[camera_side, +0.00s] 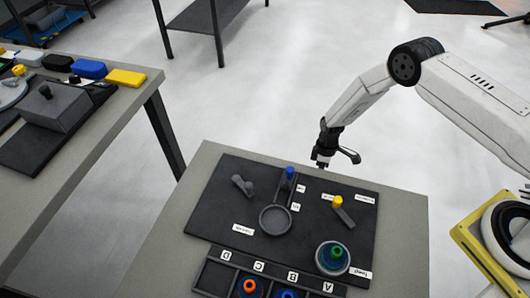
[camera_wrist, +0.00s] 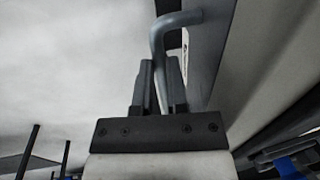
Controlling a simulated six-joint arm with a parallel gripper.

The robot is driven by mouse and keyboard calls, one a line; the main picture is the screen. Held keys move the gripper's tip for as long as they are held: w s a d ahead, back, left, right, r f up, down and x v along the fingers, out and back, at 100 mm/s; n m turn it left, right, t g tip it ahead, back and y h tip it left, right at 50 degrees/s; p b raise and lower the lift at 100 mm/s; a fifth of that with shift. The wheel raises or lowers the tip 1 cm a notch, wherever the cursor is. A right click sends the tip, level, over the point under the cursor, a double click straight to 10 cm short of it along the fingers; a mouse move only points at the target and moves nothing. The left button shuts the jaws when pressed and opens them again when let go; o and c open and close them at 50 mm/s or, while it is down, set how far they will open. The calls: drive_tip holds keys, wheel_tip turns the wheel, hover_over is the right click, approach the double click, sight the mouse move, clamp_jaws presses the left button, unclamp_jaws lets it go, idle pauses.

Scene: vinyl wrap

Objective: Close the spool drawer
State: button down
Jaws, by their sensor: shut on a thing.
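My gripper (camera_side: 322,162) is at the far edge of the grey table in the side view, pointing down. In the wrist view its two dark fingers (camera_wrist: 160,85) are shut on a bent grey bar handle (camera_wrist: 172,20). The handle curves over at the top, close to a grey panel (camera_wrist: 212,35) on the right. The spool drawer cannot be made out in the side view, and how far open it is cannot be told. The handle's lower end is hidden between the fingers.
A black mat (camera_side: 230,210) on the table holds a round dish (camera_side: 275,219), a blue-topped piece (camera_side: 290,173), a yellow-tipped tool (camera_side: 338,202) and a green-and-blue spool (camera_side: 333,255). A lettered rack (camera_side: 215,275) stands in front. Another bench (camera_side: 100,115) is at left.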

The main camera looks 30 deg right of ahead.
drive_tip(key=shift+s+a, duration=0.2)
drive_tip(key=shift+a, duration=0.05)
drive_tip(key=c, duration=0.6)
unclamp_jaws()
drive_tip(key=shift+c, duration=0.2)
drive_tip(key=shift+r, duration=0.15)
drive_tip(key=shift+w+d+r, duration=0.1)
drive_tip(key=shift+r, duration=0.1)
wheel_tip(320, 180, up, 7)
drive_tip(key=shift+w+d, duration=0.4)
drive_tip(key=shift+d, duration=0.05)
